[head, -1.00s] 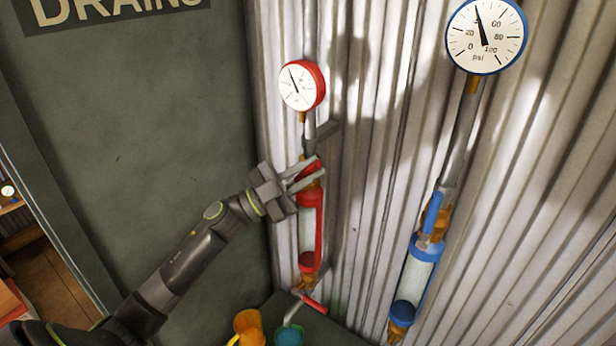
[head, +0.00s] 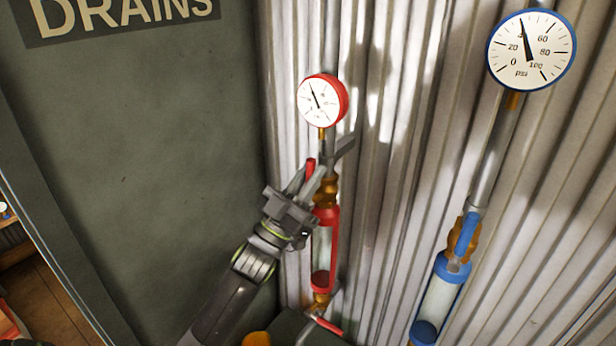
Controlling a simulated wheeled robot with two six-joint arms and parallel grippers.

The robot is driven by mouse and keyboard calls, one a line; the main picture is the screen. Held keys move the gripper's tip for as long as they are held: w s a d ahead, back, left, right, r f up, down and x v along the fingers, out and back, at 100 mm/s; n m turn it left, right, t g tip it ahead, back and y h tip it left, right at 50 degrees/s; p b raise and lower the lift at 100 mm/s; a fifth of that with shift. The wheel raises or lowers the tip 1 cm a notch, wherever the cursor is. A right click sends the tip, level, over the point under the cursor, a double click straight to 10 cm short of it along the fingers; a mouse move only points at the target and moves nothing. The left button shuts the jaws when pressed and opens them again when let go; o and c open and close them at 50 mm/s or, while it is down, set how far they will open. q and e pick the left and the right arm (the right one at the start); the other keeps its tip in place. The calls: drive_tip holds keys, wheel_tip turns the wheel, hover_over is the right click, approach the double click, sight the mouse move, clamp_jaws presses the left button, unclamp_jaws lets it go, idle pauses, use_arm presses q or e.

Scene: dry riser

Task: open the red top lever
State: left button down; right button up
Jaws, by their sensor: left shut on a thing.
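The red top lever (head: 310,169) shows as a short red end pointing up, left of the upper brass fitting (head: 327,190) of the red gauge assembly. My left gripper (head: 308,182) is shut on this lever, with its fingers on either side and the red tip standing out above them. The fingers hide the lever's lower part and its joint with the valve. Below is the red-framed sight glass (head: 323,250). A round red-rimmed gauge (head: 322,101) sits above on the pipe. My right gripper is not in view.
A lower red lever (head: 328,326) sticks out below the sight glass. A blue gauge (head: 531,50) and blue sight-glass assembly (head: 440,298) stand to the right. Corrugated metal wall (head: 400,150) lies close behind; a dark green panel (head: 150,150) is at left.

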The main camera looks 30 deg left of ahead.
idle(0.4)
use_arm(q)
drive_tip(key=c, duration=1.4)
unclamp_jaws()
drive_tip(key=shift+a, duration=0.1)
drive_tip(key=shift+s+f, duration=0.15)
drive_tip(key=shift+f, duration=0.15)
drive_tip(key=b+v, duration=0.7)
drive_tip(key=v, duration=0.9)
drive_tip(key=shift+s+f, duration=0.25)
drive_tip(key=shift+s, duration=0.05)
drive_tip(key=shift+f+y, duration=0.1)
drive_tip(key=shift+y, duration=0.3)
